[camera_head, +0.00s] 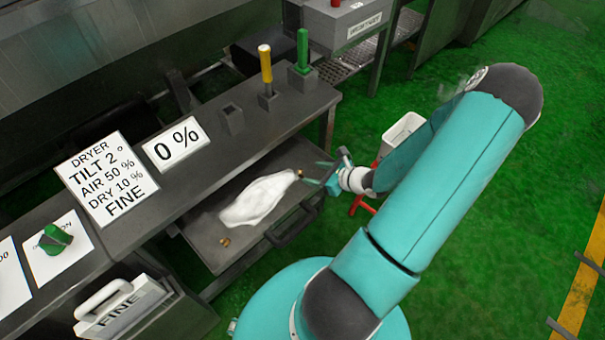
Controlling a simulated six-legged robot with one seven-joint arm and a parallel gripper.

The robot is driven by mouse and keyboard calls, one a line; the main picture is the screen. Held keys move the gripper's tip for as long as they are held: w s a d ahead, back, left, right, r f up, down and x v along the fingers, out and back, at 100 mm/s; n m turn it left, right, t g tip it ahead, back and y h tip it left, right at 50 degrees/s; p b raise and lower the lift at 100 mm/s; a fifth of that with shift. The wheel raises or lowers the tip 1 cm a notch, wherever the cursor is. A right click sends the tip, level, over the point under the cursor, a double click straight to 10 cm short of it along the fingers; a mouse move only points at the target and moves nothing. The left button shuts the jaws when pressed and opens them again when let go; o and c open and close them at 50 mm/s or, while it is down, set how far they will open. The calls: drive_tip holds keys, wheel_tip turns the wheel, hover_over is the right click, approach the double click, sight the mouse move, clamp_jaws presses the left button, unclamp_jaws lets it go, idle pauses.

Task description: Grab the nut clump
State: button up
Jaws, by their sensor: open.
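A grey metal tray (200,231) juts out below the bench. On it lies a white heap (258,199), like powder or cloth. A small brown lump (300,173) sits at the heap's right end, and another small brown lump (224,242) lies near the tray's front left. Either may be the nut clump; they are too small to tell. My gripper (317,173) is open at the tray's right side, its fingers pointing left toward the right lump. I cannot tell whether they touch it.
A dark handle (291,227) sticks out from the tray's front. The bench (205,165) above bears yellow (265,64) and green (302,50) levers and signs. A white bin (402,132) with red parts stands behind my arm.

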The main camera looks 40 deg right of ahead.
sight(303, 172)
drive_tip(key=x, duration=0.4)
drive_tip(key=shift+w+a, duration=0.15)
drive_tip(key=shift+w, duration=0.05)
drive_tip(key=c, duration=1.1)
